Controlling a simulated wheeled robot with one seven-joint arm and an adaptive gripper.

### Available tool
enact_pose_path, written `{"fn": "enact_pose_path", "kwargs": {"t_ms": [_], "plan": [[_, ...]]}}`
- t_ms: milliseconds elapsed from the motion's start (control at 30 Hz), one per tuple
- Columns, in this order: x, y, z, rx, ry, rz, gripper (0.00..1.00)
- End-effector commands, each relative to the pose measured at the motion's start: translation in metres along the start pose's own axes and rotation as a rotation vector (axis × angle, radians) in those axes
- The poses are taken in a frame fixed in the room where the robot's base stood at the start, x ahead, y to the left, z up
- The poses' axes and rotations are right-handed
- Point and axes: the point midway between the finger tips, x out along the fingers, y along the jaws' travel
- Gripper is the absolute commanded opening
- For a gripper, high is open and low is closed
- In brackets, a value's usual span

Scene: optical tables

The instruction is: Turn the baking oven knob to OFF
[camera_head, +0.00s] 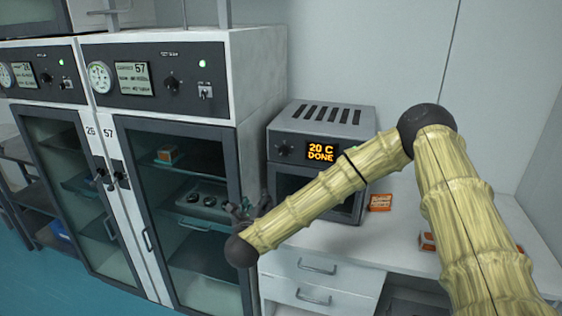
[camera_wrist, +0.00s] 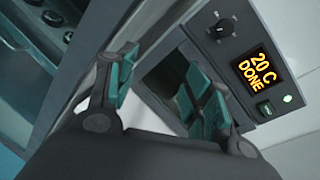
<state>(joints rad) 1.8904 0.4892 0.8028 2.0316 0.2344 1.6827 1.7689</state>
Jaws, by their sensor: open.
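The baking oven (camera_head: 345,119) is a small grey box on the white counter, with slots on top and a dark door. Its display (camera_head: 321,152) reads "20 C DONE" in orange. The dark round knob (camera_head: 285,151) is left of the display; it also shows in the wrist view (camera_wrist: 222,28), where its pointer setting is too small to read. My gripper (camera_head: 244,209) is in front of the oven's lower left, lower than the knob and apart from it. In the wrist view my gripper (camera_wrist: 165,88) has its teal-padded fingers spread, with nothing between them.
Tall glass-door cabinets (camera_head: 245,75) stand left of the oven, close to my gripper. An orange box (camera_head: 381,202) lies on the counter (camera_head: 330,240) right of the oven. Drawers are under the counter.

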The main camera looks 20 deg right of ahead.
Motion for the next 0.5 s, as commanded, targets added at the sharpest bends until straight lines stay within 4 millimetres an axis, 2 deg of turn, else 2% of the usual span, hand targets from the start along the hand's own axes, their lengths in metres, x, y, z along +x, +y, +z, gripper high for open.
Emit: {"fn": "enact_pose_path", "kwargs": {"t_ms": [33, 100, 200, 333, 500], "plan": [[0.010, -0.020, 0.018, 0.100, -0.006, -0.060, 0.51], [0.019, -0.042, 0.038, 0.227, -0.017, -0.128, 0.51], [0.027, -0.066, 0.057, 0.354, -0.032, -0.200, 0.51], [0.032, -0.081, 0.068, 0.431, -0.043, -0.242, 0.51], [0.045, -0.087, 0.071, 0.443, -0.044, -0.249, 0.51]]}}
